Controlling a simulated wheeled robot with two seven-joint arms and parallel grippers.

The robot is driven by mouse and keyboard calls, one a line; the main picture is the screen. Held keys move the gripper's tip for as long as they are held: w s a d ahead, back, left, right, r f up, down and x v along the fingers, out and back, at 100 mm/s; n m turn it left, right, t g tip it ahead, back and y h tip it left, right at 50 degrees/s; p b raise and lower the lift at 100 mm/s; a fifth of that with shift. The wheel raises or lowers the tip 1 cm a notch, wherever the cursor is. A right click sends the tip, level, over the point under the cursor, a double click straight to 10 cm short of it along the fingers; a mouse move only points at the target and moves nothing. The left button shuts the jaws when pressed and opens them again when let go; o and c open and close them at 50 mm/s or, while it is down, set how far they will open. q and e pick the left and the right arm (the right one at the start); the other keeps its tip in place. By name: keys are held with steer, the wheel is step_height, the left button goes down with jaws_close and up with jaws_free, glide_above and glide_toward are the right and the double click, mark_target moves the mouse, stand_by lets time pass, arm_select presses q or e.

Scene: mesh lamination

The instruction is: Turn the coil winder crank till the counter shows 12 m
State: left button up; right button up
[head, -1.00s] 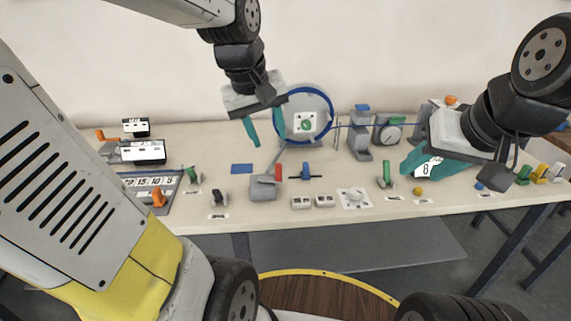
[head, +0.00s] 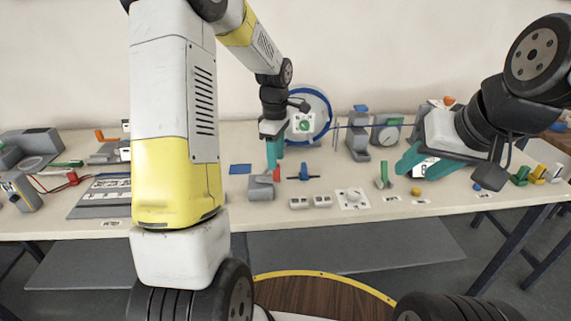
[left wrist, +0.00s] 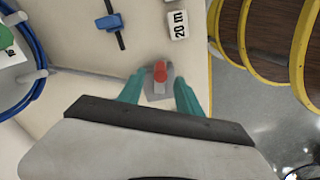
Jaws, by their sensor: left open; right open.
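The blue-rimmed reel (head: 328,103), with a white plate and green centre (head: 304,125), stands upright at the back of the table. It shows partly in the left wrist view (left wrist: 42,58). A grey block (head: 261,190) with a red handle (head: 276,174) stands in front of it. My left gripper (head: 274,163) is open above that block. In the left wrist view, its teal fingers flank the red handle (left wrist: 160,70), with no clear contact. My right gripper (head: 430,168) is open and empty over the table's right side. I cannot make out a metre reading on the counter.
A blue slider on a black bar (head: 304,176) lies right of the block. Small white-faced blocks (head: 310,202), one marked 20 m in the left wrist view (left wrist: 178,25), stand near the front. Grey machines (head: 358,138) stand behind. My left arm hides part of the table's left.

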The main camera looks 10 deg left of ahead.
mark_target(276, 180)
arm_select(q)
step_height(276, 180, down, 7)
steer(key=shift+r, duration=0.1)
stand_by(0.3)
jaws_close()
